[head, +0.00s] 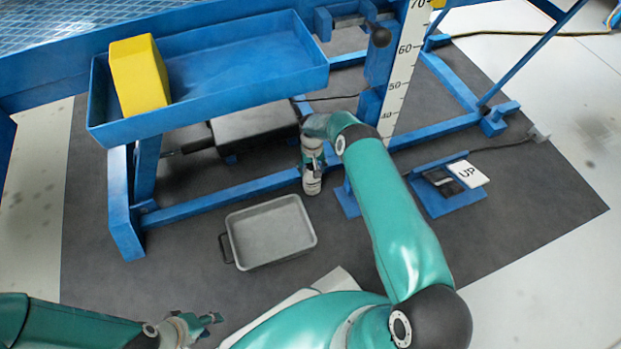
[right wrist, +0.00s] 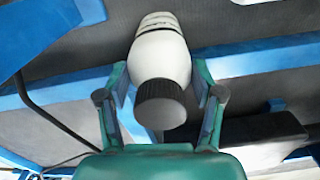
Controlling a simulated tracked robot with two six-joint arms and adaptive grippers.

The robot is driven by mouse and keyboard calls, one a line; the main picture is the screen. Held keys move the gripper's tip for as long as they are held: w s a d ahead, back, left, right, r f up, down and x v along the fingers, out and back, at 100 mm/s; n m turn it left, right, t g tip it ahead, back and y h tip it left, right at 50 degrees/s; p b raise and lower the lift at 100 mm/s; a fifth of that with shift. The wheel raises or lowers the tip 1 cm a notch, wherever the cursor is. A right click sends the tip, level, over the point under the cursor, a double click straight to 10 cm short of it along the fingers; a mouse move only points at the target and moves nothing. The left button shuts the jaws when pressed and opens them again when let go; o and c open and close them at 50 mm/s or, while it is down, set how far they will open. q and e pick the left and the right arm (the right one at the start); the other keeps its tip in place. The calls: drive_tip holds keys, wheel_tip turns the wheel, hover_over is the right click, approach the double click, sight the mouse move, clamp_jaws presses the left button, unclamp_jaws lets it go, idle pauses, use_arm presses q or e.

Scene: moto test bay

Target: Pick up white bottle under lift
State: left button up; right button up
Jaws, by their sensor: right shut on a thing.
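The white bottle (head: 312,186) with a dark cap is under the blue lift (head: 190,197), near the lift's lower front bar. My right gripper (head: 312,160) reaches down to it and is shut on it. In the right wrist view the bottle (right wrist: 160,55) sits between the two fingers, with its dark cap toward my wrist. I cannot tell whether its base touches the floor. My left gripper (head: 207,325) is low at the left, away from the bottle, and too small to tell open from shut.
A grey metal tray (head: 270,232) is on the dark mat to the left of the bottle. A blue pedal marked UP (head: 447,200) is to the right. A yellow block (head: 139,76) is in the blue trough (head: 240,75) above. A height scale (head: 403,60) stands behind.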

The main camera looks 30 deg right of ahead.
clamp_jaws()
